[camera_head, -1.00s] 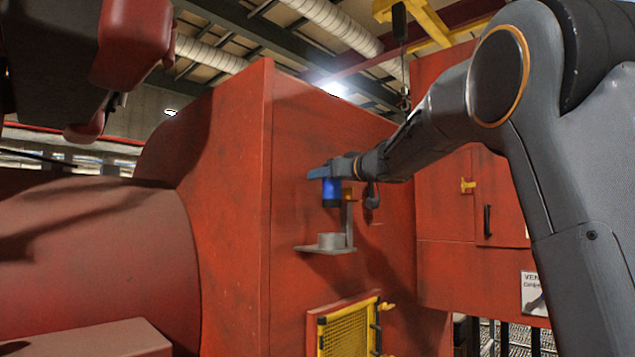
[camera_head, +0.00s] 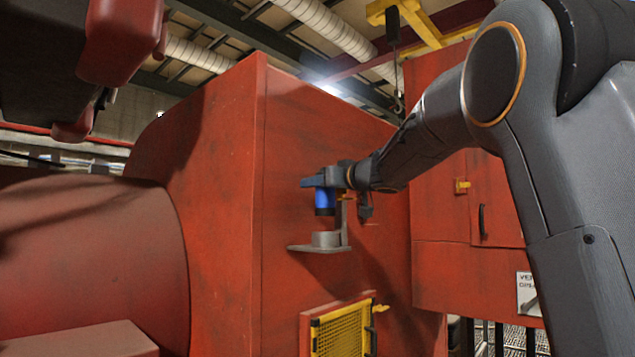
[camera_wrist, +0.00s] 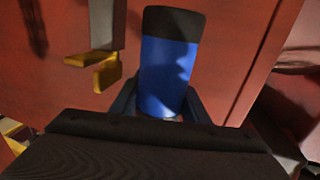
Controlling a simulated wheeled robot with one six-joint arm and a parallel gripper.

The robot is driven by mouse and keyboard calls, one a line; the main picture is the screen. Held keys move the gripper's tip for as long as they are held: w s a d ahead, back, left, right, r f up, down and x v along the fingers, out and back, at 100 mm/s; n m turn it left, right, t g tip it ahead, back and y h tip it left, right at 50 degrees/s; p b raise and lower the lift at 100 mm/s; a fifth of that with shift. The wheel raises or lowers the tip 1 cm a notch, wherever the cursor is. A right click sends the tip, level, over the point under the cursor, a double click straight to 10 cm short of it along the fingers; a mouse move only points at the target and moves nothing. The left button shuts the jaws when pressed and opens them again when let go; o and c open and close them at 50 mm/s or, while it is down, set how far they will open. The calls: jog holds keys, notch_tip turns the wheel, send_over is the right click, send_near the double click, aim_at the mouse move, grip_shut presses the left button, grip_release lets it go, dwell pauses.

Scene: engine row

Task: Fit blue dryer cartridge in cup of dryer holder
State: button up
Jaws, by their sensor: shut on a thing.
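The blue dryer cartridge (camera_head: 325,200) has a dark band at its lower end and hangs upright from my gripper (camera_head: 322,183). The gripper is shut on its upper part. The dryer holder (camera_head: 318,248) is a grey shelf bracket on the red housing, with a short round cup (camera_head: 326,239) on it. The cartridge is above the cup, with a small gap between them; exact alignment is hard to tell. In the wrist view the cartridge (camera_wrist: 166,75) sits between the two fingers (camera_wrist: 158,104), its dark end away from the gripper. The cup's inside is hidden.
The holder's upright post (camera_head: 343,222) stands close to the right of the cartridge, with a yellow piece (camera_wrist: 95,72) near it in the wrist view. Below is a yellow mesh panel (camera_head: 342,333). The red housing wall (camera_head: 290,130) is close behind.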

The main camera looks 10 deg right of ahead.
aim_at(319, 211)
jog(key=shift+f+b, duration=0.65)
jog(key=shift+f, duration=0.75)
jog(key=shift+p, duration=1.5)
dwell(0.8)
jog(key=shift+f+b, duration=1.4)
jog(key=shift+f, duration=1.1)
jog(key=o, duration=1.1)
jog(key=shift+c, duration=0.2)
jog(key=shift+o, duration=1.1)
jog(key=shift+a, duration=0.1)
